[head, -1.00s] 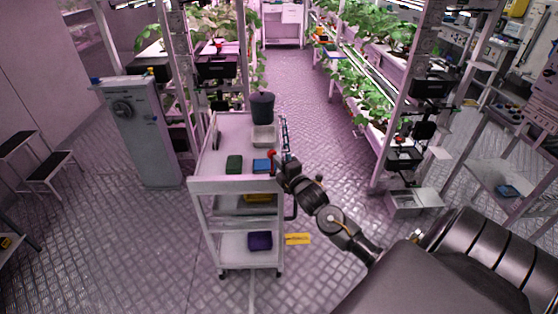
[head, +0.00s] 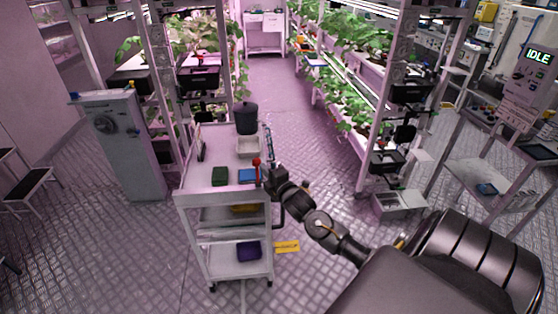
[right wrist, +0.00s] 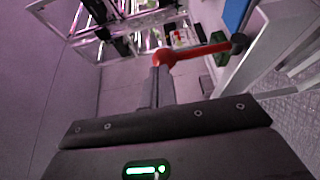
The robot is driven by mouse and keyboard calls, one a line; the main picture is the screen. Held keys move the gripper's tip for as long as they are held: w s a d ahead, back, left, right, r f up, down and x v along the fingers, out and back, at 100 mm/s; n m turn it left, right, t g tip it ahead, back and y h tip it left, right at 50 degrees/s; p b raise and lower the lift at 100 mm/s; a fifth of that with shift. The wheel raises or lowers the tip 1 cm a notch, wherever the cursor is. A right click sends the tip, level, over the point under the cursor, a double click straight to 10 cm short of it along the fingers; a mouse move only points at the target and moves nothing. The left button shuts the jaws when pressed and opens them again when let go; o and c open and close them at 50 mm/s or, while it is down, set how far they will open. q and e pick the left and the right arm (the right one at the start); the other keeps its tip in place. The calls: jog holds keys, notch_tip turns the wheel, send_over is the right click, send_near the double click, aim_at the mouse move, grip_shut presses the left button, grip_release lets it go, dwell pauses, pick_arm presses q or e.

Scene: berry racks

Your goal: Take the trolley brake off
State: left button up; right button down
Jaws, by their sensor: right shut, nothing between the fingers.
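The white trolley (head: 222,192) stands left of centre in the head view. Its red brake lever (head: 257,165) is at the right side near the front corner of the top. In the right wrist view, the red lever (right wrist: 195,52) runs from a dark pivot to a rounded red end at the fingertips. My right gripper (head: 269,172) is beside the lever, on its right. In the right wrist view its fingers (right wrist: 161,72) are together with nothing between them, and their tips are at or very near the red end; contact is unclear. My left gripper is out of view.
The trolley top holds a dark pot (head: 246,118), a pale tray (head: 249,146), a green box (head: 220,176) and a blue box (head: 248,175). A purple box (head: 249,251) is on the lower shelf. Plant racks flank the aisle. A grey cabinet (head: 125,145) stands left.

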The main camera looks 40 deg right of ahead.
jog(key=s+a+r+b, duration=0.1)
jog(key=s+a+b, duration=0.1)
jog(key=s, duration=1)
jog(key=shift+s+r, duration=0.2)
jog(key=shift+r, duration=0.15)
jog(key=shift+a, duration=0.1)
